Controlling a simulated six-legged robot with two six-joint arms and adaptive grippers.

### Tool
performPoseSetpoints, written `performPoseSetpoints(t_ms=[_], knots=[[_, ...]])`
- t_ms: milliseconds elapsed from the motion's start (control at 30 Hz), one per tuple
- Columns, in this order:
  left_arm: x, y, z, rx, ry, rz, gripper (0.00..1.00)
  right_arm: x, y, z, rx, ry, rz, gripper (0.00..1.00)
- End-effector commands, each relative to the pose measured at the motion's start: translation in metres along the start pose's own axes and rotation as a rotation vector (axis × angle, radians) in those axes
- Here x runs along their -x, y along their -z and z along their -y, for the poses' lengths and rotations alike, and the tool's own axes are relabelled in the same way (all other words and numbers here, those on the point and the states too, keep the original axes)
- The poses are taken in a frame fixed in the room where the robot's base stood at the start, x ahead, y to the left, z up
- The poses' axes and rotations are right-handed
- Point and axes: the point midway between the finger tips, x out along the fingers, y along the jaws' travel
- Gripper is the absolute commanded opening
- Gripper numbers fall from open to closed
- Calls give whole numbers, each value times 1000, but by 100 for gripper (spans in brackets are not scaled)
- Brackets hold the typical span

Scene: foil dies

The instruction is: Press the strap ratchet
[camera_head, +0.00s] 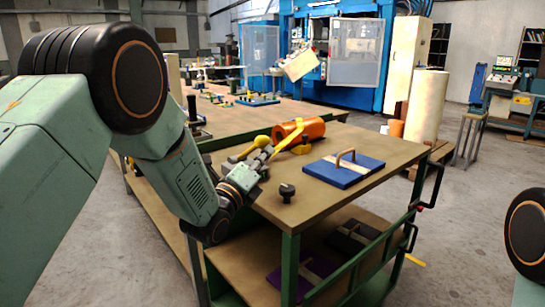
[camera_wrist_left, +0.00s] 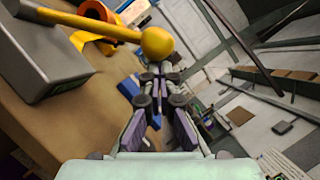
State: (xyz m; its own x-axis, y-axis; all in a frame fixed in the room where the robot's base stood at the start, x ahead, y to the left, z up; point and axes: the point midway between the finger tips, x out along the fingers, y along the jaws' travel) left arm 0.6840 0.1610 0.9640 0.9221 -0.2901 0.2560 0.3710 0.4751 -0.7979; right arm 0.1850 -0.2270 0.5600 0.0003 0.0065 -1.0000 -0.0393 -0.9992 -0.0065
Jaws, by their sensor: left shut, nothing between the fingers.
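An orange roll (camera_head: 300,131) lies on the table with a yellow strap (camera_head: 288,139) across it. In the left wrist view, a grey ratchet box (camera_wrist_left: 45,58) carries a yellow lever (camera_wrist_left: 85,22) ending in a yellow ball knob (camera_wrist_left: 158,43). The knob (camera_head: 262,141) also shows in the head view. My left gripper (camera_head: 268,152) is shut and empty beside the knob; in the wrist view its fingertips (camera_wrist_left: 156,72) appear just below the knob. I cannot tell whether they touch. The gripper hides much of the ratchet in the head view. My right gripper is out of view.
A blue board with a wooden handle (camera_head: 345,168) lies right of the roll. A dark knob (camera_head: 287,191) stands near the table's front. The tabletop (camera_head: 325,208) between them is clear. A lower shelf (camera_head: 255,258) holds dark boards.

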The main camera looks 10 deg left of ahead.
Motion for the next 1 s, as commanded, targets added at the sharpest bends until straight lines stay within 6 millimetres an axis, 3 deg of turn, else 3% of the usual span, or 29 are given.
performPoseSetpoints(t_ms=[33,100,400,1000], knots=[[-5,-12,9,37,-18,4,0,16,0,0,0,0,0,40],[-8,-21,13,92,-44,4,0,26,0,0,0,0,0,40],[-22,-51,22,294,-137,6,0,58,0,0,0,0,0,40],[-34,-72,23,335,-154,5,0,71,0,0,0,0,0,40]])
